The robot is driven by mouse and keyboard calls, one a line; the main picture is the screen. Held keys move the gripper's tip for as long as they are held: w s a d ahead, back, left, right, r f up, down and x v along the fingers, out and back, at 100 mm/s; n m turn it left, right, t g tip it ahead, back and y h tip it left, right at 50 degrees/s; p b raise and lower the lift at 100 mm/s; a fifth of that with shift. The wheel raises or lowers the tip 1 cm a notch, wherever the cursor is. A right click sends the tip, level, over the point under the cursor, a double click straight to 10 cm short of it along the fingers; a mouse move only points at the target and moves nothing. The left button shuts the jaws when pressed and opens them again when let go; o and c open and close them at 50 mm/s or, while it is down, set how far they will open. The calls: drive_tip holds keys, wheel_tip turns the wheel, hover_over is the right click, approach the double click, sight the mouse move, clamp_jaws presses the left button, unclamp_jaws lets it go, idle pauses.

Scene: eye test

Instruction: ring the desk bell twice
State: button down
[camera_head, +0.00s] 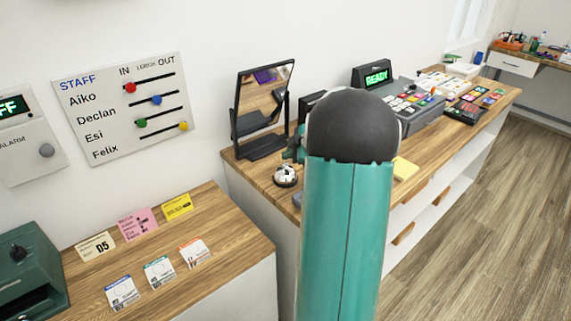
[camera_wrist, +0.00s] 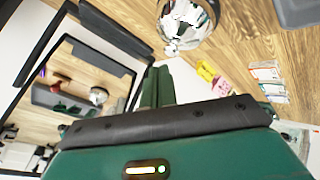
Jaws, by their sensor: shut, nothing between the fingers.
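The desk bell (camera_head: 286,174), a shiny silver dome, stands on the wooden counter (camera_head: 258,178) just left of my arm in the head view. In the wrist view the bell (camera_wrist: 187,22) is at the top centre, partly cut off by the frame edge. My gripper (camera_wrist: 157,74) shows there as green fingers, closed together with nothing between them. Its tips appear just below the bell in the picture, with a gap visible. In the head view my teal arm hides most of the gripper.
A black-framed mirror (camera_head: 264,108) stands behind the bell and also shows at the left of the wrist view (camera_wrist: 85,62). A register with a READY display (camera_head: 376,77) is to the right. A lower counter with cards (camera_head: 225,235) is at the left.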

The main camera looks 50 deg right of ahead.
drive_tip(key=shift+f, duration=0.45)
drive_tip(key=shift+f, duration=0.45)
idle(0.7)
idle(0.3)
drive_tip(key=shift+r, duration=0.9)
drive_tip(key=shift+r, duration=2.5)
